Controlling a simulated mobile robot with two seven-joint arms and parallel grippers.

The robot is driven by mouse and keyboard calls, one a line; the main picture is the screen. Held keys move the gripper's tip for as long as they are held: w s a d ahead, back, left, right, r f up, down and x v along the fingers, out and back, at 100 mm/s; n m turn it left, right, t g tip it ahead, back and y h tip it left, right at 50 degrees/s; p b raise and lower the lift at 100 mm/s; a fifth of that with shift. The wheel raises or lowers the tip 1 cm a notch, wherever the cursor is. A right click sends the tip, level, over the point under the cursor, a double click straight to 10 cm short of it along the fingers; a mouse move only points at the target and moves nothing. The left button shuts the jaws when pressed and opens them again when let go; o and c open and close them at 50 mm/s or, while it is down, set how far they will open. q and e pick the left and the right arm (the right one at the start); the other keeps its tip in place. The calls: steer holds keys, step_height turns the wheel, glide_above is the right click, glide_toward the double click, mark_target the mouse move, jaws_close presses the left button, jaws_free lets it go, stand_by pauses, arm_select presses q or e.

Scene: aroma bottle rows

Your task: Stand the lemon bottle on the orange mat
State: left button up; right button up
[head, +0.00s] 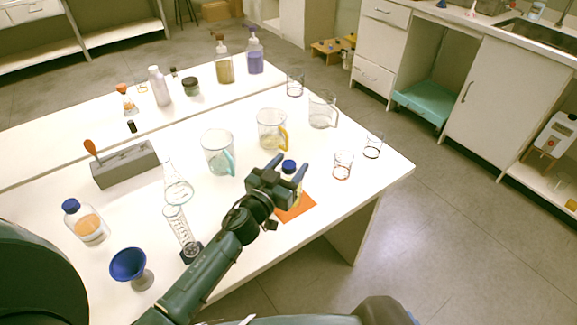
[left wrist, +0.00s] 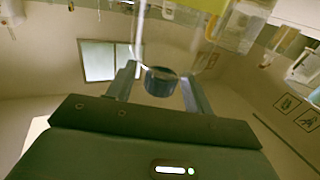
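The lemon bottle, with a dark blue cap (head: 289,166) and a yellowish body largely hidden, is at the orange mat (head: 292,213) near the table's front edge. It looks upright; whether its base touches the mat is hidden by my gripper. My left gripper (head: 287,169) is at cap height, one finger on each side. In the left wrist view the cap (left wrist: 160,82) sits between the two fingers (left wrist: 158,75) with gaps on both sides, so the gripper looks open. My right gripper is not in view.
Beakers (head: 343,165), a blue-handled jug (head: 218,152) and a yellow-handled jug (head: 271,129) stand behind the mat. A flask (head: 178,190), a graduated cylinder (head: 181,228), a blue funnel (head: 128,265) and another blue-capped bottle (head: 88,226) are to the left. The table's front right corner is clear.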

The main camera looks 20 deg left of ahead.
arm_select(q)
steer(key=shift+r, duration=0.2)
steer(key=v, duration=1.2)
steer(key=s+f+g, duration=0.1)
steer(key=s+f, duration=0.1)
steer(key=s+d+f+g, duration=0.1)
steer(key=s+f, duration=0.1)
steer(key=s, duration=0.1)
steer(key=s+d+f+g+y, duration=0.1)
steer(key=s+f, duration=0.1)
steer(key=shift+s+f+n, duration=0.15)
steer(key=shift+s+n, duration=0.05)
steer(key=shift+n, duration=0.1)
steer(key=s+d+f+m+g+h, duration=0.1)
steer(key=s+d+f+g, duration=0.2)
steer(key=s, duration=0.3)
steer(key=shift+d+f+g, duration=0.2)
steer(key=shift+d+g, duration=0.1)
steer(key=shift+d, duration=0.05)
